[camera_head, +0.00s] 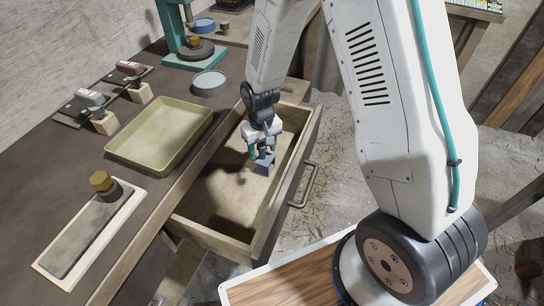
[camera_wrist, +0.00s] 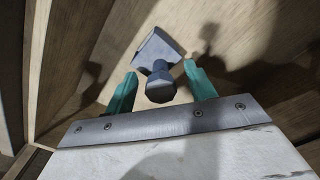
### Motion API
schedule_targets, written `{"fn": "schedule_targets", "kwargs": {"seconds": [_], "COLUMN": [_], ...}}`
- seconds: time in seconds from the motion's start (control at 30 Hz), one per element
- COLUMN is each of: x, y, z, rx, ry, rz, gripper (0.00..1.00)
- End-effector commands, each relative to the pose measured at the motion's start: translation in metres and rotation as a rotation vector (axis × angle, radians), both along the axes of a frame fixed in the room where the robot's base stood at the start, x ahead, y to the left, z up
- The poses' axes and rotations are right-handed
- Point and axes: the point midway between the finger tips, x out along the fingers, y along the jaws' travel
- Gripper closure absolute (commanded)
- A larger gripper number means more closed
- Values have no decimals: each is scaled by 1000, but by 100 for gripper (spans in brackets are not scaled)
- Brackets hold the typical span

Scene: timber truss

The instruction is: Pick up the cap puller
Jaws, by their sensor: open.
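The cap puller (camera_wrist: 160,82) is a blue-grey tool with a round knob and a wider, wedge-like head. It is inside the open wooden drawer (camera_head: 215,238). It also shows in the head view (camera_head: 265,168), directly below my gripper. My gripper (camera_wrist: 160,88) is open, with one teal finger on each side of the knob. There are small gaps between the fingers and the knob. In the head view my gripper (camera_head: 262,152) reaches down into the drawer. The lower contact of the tool with the drawer floor is partly hidden.
The drawer walls stand close around my gripper, with a handle (camera_head: 304,185) on the front. On the bench are a green tray (camera_head: 160,135), a round grey tin (camera_head: 210,83), a teal press (camera_head: 172,22) and a pale board with a brass-topped piece (camera_head: 104,184). The drawer's near end is empty.

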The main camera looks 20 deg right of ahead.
Motion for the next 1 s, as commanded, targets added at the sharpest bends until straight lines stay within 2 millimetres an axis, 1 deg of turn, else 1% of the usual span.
{"fn": "schedule_targets", "kwargs": {"seconds": [0.03,0.07,0.1,0.17,0.2,0.23,0.27,0.5,0.63,0.77,0.9,1.0], "x": [0,0,0,0,0,0,0,0,1,1,1,1], "y": [0,0,0,-1,-1,-1,-1,-1,-1,0,0,-1], "z": [0,0,0,0,0,0,0,1,9,31,61,79], "rx": [0,0,0,0,0,0,0,0,0,0,1,1], "ry": [0,0,0,0,0,0,0,0,-1,-4,-5,-5], "rz": [0,0,0,-1,-1,-1,-1,-1,-1,0,0,-1], "gripper": [45,48,59,76,87,95,100,100,100,100,100,100]}}
